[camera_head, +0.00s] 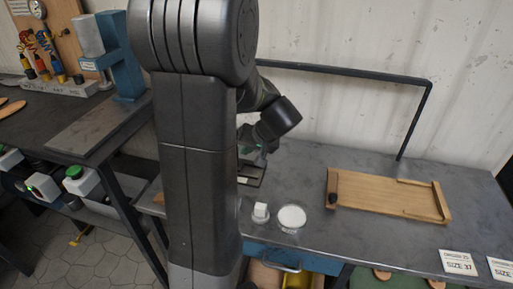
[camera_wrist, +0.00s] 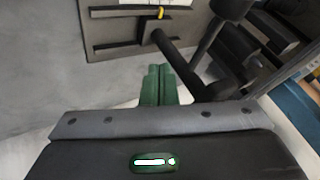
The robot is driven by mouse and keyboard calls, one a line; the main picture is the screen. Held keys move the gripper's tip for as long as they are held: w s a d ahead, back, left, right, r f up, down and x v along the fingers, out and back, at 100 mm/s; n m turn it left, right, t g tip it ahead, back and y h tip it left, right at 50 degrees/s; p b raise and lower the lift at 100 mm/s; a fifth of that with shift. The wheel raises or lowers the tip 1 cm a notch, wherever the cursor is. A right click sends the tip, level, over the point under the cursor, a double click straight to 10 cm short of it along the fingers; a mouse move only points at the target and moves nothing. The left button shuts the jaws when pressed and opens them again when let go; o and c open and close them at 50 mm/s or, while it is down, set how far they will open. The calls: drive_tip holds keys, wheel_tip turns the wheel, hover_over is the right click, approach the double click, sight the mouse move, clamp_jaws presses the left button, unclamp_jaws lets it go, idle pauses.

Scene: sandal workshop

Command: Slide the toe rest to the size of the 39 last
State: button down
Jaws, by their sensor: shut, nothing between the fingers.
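My gripper (camera_wrist: 158,82) has green fingers, shut together with nothing between them. In the head view it (camera_head: 247,149) is mostly hidden behind my arm, above the back of the bench. A flat grey fixture (camera_wrist: 110,35) with dark slots and bars lies beyond the fingertips. It has a pale marked strip (camera_wrist: 125,3) and a small yellow pointer (camera_wrist: 161,12). A dark round bar (camera_wrist: 185,65) rises from it just right of the fingers; I cannot tell whether it is the toe rest or whether they touch. The fixture (camera_head: 250,172) shows partly in the head view. I cannot identify the 39 last.
A wooden tray (camera_head: 390,208) with a dark knob lies on the right of the bench. A white block (camera_head: 261,211) and a round white dish (camera_head: 292,217) stand near the front edge. A SIZE 37 card (camera_head: 458,263) lies front right. A blue press (camera_head: 122,60) stands left.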

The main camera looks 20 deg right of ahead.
drive_tip(key=shift+w+a, duration=0.1)
drive_tip(key=shift+a, duration=0.1)
drive_tip(key=shift+w+a+b, duration=0.3)
drive_tip(key=shift+a+b, duration=0.2)
drive_tip(key=shift+b, duration=0.1)
drive_tip(key=shift+d, duration=0.1)
